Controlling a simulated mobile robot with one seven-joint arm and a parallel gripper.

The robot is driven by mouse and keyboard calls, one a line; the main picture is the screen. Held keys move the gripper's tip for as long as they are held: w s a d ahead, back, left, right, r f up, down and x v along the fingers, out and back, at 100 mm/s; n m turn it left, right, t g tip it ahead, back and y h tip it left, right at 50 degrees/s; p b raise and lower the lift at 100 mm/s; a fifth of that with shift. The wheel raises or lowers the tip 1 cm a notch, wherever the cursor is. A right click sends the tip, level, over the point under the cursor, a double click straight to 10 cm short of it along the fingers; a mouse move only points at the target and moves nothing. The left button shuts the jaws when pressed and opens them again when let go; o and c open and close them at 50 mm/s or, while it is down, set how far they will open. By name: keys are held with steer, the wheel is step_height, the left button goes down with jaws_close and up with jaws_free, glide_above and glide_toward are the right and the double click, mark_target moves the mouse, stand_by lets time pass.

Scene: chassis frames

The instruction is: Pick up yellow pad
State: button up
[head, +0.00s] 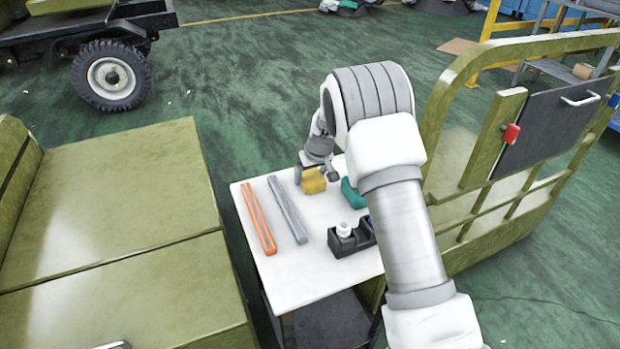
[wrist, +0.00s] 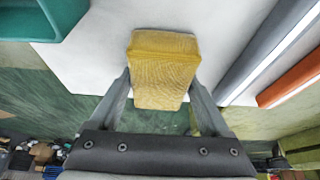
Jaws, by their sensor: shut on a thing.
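The yellow pad (head: 313,182) is a small block at the far side of the white table in the head view. It also shows large in the wrist view (wrist: 163,68), between the two fingers. My gripper (head: 316,172) is shut on the yellow pad. In the wrist view my gripper (wrist: 162,98) has one finger against each side of it. I cannot tell whether the pad touches the table or is just above it.
Olive panels stand left, and an olive railed frame (head: 470,195) stands right.

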mark_target(310, 172)
steer(key=shift+r, duration=0.15)
step_height(310, 172, up, 5)
steer(key=shift+f+p, duration=0.1)
steer(key=shift+p, duration=0.85)
steer(key=s+d+r+p, duration=0.1)
steer(key=s+d+r, duration=0.5)
steer(key=s+d, duration=0.2)
steer(key=shift+d+r, duration=0.15)
steer(key=shift+d, duration=0.15)
